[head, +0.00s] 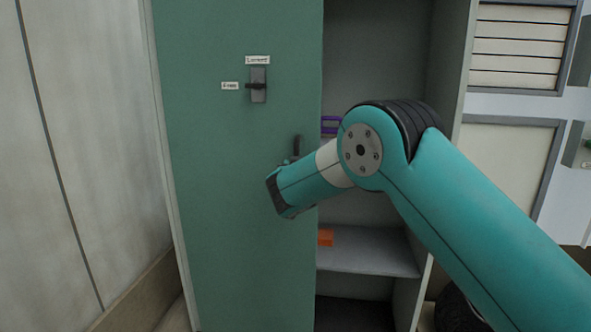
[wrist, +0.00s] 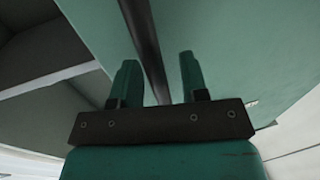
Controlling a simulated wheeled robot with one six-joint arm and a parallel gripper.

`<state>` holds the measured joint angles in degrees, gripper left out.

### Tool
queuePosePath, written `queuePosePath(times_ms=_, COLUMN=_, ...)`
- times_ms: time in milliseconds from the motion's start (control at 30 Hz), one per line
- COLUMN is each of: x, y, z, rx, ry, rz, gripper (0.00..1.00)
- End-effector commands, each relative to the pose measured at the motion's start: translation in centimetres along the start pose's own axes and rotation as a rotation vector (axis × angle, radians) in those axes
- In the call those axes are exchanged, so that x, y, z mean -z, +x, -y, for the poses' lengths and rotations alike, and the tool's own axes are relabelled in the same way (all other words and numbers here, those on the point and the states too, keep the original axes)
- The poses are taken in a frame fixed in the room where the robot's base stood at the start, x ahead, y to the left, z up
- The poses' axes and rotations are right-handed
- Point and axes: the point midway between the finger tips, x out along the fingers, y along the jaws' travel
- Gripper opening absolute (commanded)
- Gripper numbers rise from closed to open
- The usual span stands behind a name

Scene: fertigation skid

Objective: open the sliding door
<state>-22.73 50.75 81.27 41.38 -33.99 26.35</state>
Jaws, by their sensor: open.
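The sliding door (head: 222,200) is a tall green panel over the left part of a grey cabinet. The cabinet is open to the right of it. A dark upright bar handle (head: 297,146) stands near the door's right edge. In the wrist view the bar (wrist: 145,40) runs down between the two fingers of my gripper (wrist: 158,62), which are open on either side of it. I cannot tell whether either finger touches it.
Inside the cabinet, an orange block (head: 325,237) lies on a shelf (head: 375,252), and a purple item (head: 330,121) shows higher up, partly behind my arm. A pale wall (head: 80,130) stands left of the door. Pale louvred panels (head: 515,45) are at the right.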

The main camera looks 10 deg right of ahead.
Motion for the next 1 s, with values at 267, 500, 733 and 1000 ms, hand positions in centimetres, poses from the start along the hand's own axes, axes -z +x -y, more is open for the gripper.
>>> queuePosePath(times_ms=267, x=0.0, y=-2.2, z=0.2, rx=0.002, ry=-0.001, rz=0.001, gripper=0.41)
queuePosePath(times_ms=500, x=-0.2, y=-8.1, z=0.2, rx=0.005, ry=-0.003, rz=0.002, gripper=0.41)
queuePosePath(times_ms=733, x=-0.2, y=-13.7, z=0.2, rx=0.006, ry=-0.002, rz=0.001, gripper=0.41)
queuePosePath(times_ms=1000, x=-0.1, y=-17.1, z=0.1, rx=0.003, ry=0.0, rz=0.0, gripper=0.41)
